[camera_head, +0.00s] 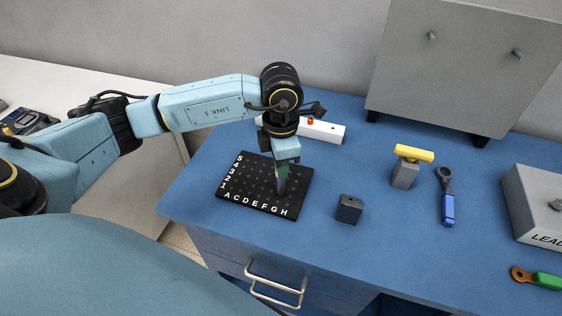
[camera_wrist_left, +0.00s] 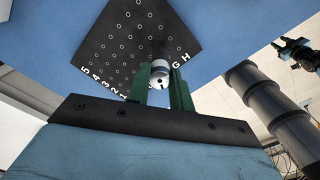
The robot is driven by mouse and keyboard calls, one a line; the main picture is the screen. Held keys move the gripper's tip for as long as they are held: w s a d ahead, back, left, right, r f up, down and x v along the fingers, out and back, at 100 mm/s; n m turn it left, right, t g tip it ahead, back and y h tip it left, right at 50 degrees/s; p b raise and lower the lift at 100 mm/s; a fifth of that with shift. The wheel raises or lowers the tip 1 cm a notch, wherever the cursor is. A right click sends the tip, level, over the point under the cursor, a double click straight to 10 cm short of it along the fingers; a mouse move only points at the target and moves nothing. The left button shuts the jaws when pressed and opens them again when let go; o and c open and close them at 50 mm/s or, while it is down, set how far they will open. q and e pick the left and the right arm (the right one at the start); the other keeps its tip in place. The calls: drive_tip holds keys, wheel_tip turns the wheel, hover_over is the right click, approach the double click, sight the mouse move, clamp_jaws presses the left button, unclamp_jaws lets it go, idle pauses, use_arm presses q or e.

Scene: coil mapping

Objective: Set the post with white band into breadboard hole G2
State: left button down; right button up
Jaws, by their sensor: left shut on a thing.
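The black breadboard (camera_head: 232,190) lies on the blue table, with white letters A to H along its front edge and numbers up its left side. My left gripper (camera_head: 281,187) points down over its right part, near the G and H side. In the left wrist view its green fingers (camera_wrist_left: 161,88) are shut on the post (camera_wrist_left: 159,72), a short cylinder with a whitish end. The breadboard (camera_wrist_left: 120,35) lies beyond it. Whether the post's lower end touches or enters a hole is hidden. My right gripper is not in view.
A dark grey block (camera_head: 349,209) stands just right of the breadboard. A white block with a red button (camera_head: 325,131) is behind. A yellow-topped grey piece (camera_head: 405,173), a blue-handled wrench (camera_head: 447,205) and a grey box (camera_head: 535,205) stand farther right.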

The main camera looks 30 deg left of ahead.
use_arm(q)
drive_tip(key=c, duration=1.2)
unclamp_jaws()
drive_tip(key=shift+f, duration=0.1)
drive_tip(key=shift+o, duration=0.2)
wheel_tip(320, 180, up, 14)
drive_tip(key=shift+f+b, duration=0.25)
drive_tip(key=shift+b, duration=0.05)
